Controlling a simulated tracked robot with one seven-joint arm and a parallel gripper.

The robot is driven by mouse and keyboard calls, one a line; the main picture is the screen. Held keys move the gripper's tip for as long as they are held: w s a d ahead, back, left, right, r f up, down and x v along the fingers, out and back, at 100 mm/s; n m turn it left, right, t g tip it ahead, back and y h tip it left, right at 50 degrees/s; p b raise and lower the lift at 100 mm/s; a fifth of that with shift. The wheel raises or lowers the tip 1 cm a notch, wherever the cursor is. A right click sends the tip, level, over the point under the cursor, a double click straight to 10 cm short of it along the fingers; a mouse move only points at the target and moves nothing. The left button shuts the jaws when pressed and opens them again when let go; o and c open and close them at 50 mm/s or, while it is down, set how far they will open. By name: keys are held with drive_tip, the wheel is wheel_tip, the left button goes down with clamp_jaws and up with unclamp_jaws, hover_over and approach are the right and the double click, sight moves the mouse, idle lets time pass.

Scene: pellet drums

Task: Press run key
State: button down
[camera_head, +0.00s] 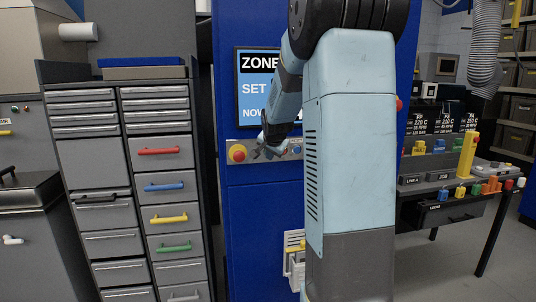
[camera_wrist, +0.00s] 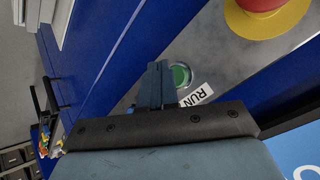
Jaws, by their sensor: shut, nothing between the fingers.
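The run key is a round green button (camera_wrist: 181,75) in a pale ring on a grey panel, with a white "RUN" label (camera_wrist: 198,95) beside it in the wrist view. My gripper (camera_wrist: 160,66) has its dark fingers together, with nothing between them. The fingertips lie just left of the green button and overlap its ring in the picture; I cannot tell whether they touch it. In the head view my gripper (camera_head: 268,151) is at the panel strip (camera_head: 232,142) below the screen, and it hides the run key there.
A red stop knob on a yellow base (camera_wrist: 265,22) sits close to the run key; it also shows in the head view (camera_head: 237,153). A blue button (camera_head: 297,149) is to the right. A screen (camera_head: 257,85) is above. Grey drawers (camera_head: 160,180) stand left, a workbench (camera_head: 460,180) right.

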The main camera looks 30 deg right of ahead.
drive_tip(key=shift+w+d, duration=0.15)
drive_tip(key=shift+w, duration=0.2)
drive_tip(key=shift+w+d+r, duration=0.1)
drive_tip(key=shift+w, duration=0.3)
idle(0.9)
drive_tip(key=shift+s, duration=0.2)
drive_tip(key=shift+s+a, duration=0.25)
drive_tip(key=shift+s, duration=0.4)
drive_tip(key=shift+s+a, duration=0.25)
drive_tip(key=shift+s, duration=0.55)
drive_tip(key=shift+s+a, duration=0.2)
drive_tip(key=shift+s, duration=0.6)
drive_tip(key=shift+s+a, duration=0.25)
drive_tip(key=shift+s, duration=0.55)
